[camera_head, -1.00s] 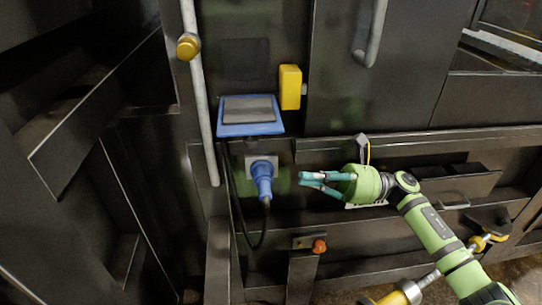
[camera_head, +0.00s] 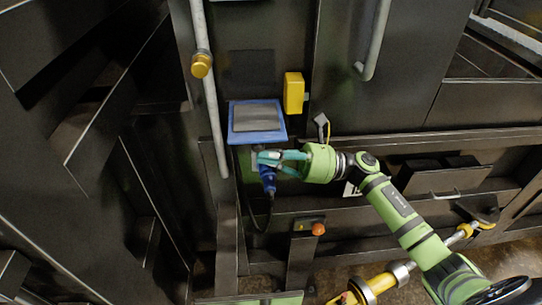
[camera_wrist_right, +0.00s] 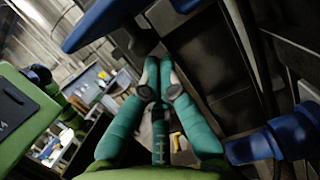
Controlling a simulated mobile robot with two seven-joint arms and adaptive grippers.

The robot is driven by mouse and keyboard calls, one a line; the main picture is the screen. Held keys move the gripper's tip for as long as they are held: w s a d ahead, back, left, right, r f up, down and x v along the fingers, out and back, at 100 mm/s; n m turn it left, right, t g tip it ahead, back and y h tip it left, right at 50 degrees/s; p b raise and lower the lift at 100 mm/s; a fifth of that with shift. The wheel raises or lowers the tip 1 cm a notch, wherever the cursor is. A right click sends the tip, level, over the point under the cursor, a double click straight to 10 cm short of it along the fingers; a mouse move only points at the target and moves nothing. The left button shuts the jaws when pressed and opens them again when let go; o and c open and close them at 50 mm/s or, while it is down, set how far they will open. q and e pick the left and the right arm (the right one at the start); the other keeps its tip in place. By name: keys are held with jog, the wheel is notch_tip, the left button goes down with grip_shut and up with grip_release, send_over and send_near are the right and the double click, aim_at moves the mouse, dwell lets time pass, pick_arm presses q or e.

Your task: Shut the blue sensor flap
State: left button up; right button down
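The blue sensor flap (camera_head: 258,138) is a blue frame with a grey middle, on the dark machine front left of centre in the head view. It appears to stand out from the panel. A blue edge, likely the flap, shows at the upper left of the right wrist view (camera_wrist_right: 95,22). My right gripper (camera_head: 262,159), with teal fingers, is just below the flap and in front of the blue plug (camera_head: 268,181). In the right wrist view its fingertips (camera_wrist_right: 160,78) are together with nothing seen between them. Contact with the flap cannot be told. My left gripper is not in view.
A grey vertical pipe (camera_head: 211,120) with a yellow knob (camera_head: 201,65) stands left of the flap. A yellow box (camera_head: 293,92) is at its upper right. A cable hangs from the plug. A post with an orange button (camera_head: 318,229) is below.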

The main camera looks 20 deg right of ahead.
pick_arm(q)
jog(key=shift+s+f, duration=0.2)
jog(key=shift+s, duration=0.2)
pick_arm(e)
jog(key=shift+r, duration=0.15)
dwell(0.4)
